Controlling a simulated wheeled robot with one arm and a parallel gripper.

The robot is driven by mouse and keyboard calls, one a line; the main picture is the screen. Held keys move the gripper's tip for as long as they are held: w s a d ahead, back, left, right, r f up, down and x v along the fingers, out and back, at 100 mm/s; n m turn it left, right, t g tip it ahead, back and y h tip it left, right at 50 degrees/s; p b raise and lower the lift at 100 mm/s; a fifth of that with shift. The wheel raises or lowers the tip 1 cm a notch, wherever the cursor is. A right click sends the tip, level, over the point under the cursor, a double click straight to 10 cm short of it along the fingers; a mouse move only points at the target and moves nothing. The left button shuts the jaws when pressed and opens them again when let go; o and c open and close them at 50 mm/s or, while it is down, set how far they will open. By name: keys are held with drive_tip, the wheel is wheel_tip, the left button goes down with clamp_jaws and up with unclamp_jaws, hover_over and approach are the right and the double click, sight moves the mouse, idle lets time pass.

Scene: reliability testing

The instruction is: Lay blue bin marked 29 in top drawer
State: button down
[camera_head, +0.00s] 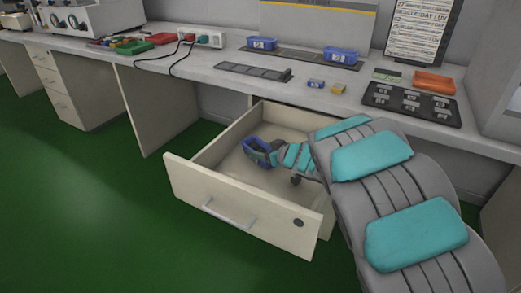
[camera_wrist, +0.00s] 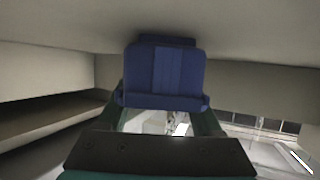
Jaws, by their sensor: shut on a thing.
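The blue bin (camera_head: 254,145) is inside the open top drawer (camera_head: 190,161), low in its back left part. My gripper (camera_head: 271,157) is shut on it, and my arm reaches in over the drawer's right side. In the wrist view the bin (camera_wrist: 165,76) fills the middle between my gripper's fingers (camera_wrist: 160,120). Its marking cannot be read in either view. I cannot tell whether the bin touches the drawer floor.
The grey bench top (camera_head: 215,75) is above the drawer. Two other blue bins (camera_head: 262,43) (camera_head: 342,56) stand on it at the back. An orange tray (camera_head: 434,82) and a black panel (camera_head: 411,104) lie to the right. The drawer's front left floor is clear.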

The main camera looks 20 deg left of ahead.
sight(274, 171)
drive_tip(key=shift+c, duration=0.2)
unclamp_jaws()
drive_tip(key=shift+r, duration=0.1)
drive_tip(key=shift+v, duration=3.75)
